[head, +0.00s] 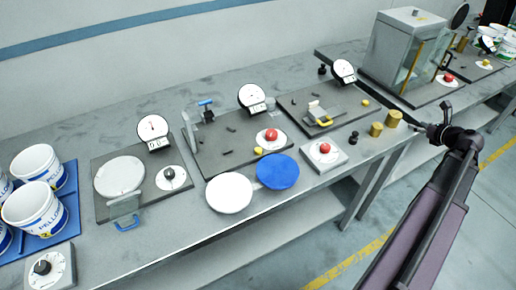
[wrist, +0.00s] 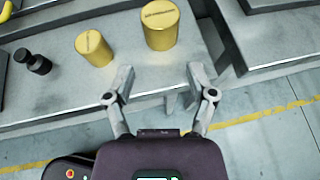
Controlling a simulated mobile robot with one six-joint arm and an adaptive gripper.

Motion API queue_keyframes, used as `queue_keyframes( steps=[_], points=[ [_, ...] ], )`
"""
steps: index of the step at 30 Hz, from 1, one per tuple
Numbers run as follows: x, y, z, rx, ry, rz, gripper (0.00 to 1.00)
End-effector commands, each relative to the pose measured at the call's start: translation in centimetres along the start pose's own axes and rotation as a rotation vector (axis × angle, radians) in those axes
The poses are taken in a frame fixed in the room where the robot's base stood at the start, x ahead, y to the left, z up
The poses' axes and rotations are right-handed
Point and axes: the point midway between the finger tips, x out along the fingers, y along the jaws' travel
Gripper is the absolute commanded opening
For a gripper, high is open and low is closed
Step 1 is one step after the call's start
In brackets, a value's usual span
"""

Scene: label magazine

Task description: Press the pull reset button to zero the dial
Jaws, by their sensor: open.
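Red buttons show in the head view: one (head: 271,135) on a white disc at the middle station, one (head: 325,148) on a grey box at the table's front edge, and one (head: 448,78) by the glass cabinet. No readable label tells which is the pull reset. Round white dials stand behind the stations: left (head: 152,127), middle (head: 252,96) and right (head: 343,71); their readings are too small to tell. My gripper (head: 432,131) is at the table's front edge, right of the brass weights.
Brass weights (wrist: 159,25) (wrist: 94,48) and small black weights (wrist: 38,63) stand near my gripper. A blue disc (head: 277,171) and white disc (head: 229,193) lie at the front. A glass-fronted cabinet (head: 396,45) stands at the back right. The floor in front is clear.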

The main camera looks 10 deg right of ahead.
Motion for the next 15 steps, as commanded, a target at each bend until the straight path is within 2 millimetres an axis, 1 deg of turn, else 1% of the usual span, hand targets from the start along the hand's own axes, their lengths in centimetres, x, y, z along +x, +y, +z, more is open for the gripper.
queue_keyframes(
  steps=[1,2,3,5,15],
  points=[
    [0.0,0.0,0.0,0.0,0.0,0.0,0.38],
    [0.0,-0.01,0.0,0.0,0.0,0.0,0.29],
    [0.0,0.0,0.0,0.0,0.0,0.0,0.17],
    [0.0,0.0,0.0,0.0,0.0,0.0,0.0],
    [0.0,0.01,0.0,0.0,0.0,0.0,0.0]
  ],
)
